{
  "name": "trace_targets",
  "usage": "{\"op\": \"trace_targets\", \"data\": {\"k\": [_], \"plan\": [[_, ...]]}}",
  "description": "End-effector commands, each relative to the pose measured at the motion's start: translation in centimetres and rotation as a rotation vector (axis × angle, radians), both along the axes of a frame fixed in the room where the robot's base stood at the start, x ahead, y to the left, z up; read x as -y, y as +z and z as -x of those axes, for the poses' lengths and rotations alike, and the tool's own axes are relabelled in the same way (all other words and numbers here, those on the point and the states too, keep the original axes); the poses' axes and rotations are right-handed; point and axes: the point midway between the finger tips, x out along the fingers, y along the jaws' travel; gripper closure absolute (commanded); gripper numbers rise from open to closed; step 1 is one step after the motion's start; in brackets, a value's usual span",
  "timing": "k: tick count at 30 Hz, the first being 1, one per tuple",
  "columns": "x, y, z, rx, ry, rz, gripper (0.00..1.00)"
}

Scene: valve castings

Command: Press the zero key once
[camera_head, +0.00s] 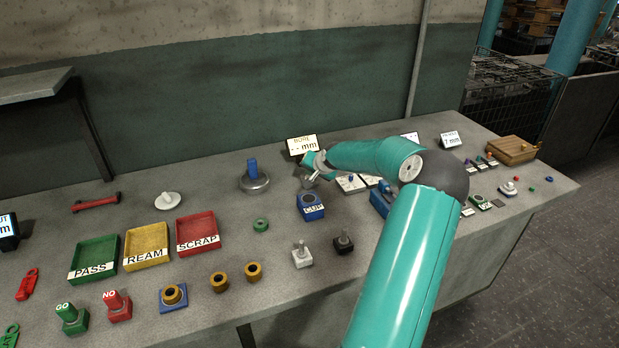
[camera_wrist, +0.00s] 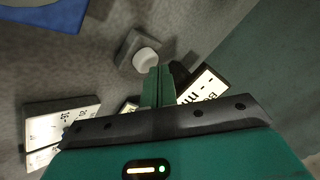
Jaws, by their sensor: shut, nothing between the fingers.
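A white round button (camera_wrist: 146,59) on a grey square base shows in the wrist view, just past my fingertips; I take it for the zero key, though no label on it can be read. In the head view my gripper hides most of that spot. My gripper (camera_wrist: 158,72) has its green fingers shut together with nothing between them. In the head view my gripper (camera_head: 313,172) hangs low over the bench, in front of the BORE display (camera_head: 302,145). The fingertips look close to the button, but I cannot tell whether they touch it.
A blue block (camera_head: 311,206) stands just in front of my gripper. A metal disc with a blue knob (camera_head: 254,181) is to its left. White dial cards (camera_wrist: 58,121) lie nearby. PASS (camera_head: 94,258), REAM (camera_head: 147,246) and SCRAP (camera_head: 197,233) trays sit further left.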

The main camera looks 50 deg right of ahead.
Motion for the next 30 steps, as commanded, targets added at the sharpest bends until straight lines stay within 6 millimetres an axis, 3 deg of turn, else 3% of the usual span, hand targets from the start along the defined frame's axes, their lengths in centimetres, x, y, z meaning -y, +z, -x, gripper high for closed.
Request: {"op": "trace_targets", "data": {"k": [30], "plan": [[-0.03,-0.77,0.01,-0.001,0.0,-0.001,1.0]]}}
